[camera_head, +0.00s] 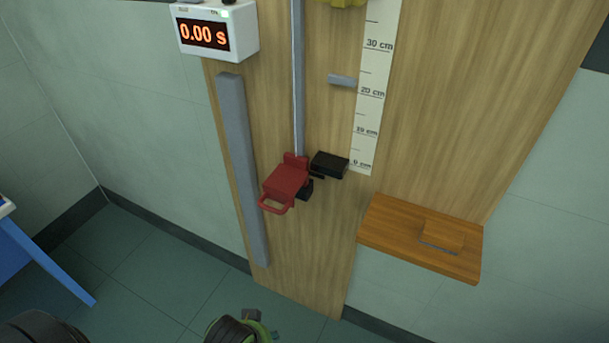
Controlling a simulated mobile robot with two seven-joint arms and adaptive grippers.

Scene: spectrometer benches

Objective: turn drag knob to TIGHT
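I cannot make out a drag knob or a TIGHT mark. A red carriage with a loop handle (285,180) sits at the lower end of a thin metal rail (299,80) on an upright wooden board (320,240). A black block (329,165) is just right of it, near the 0 cm mark of the white scale (372,90). Part of a yellow piece (340,2) shows at the top edge, cut off by the frame.
A timer (215,32) reading 0.00 s is at the upper left of the board. A grey bar (243,170) runs down the board's left side, and a grey peg (342,80) sticks out near 20 cm. A small wooden shelf (390,220) juts out right. A blue-legged table (45,262) is far left.

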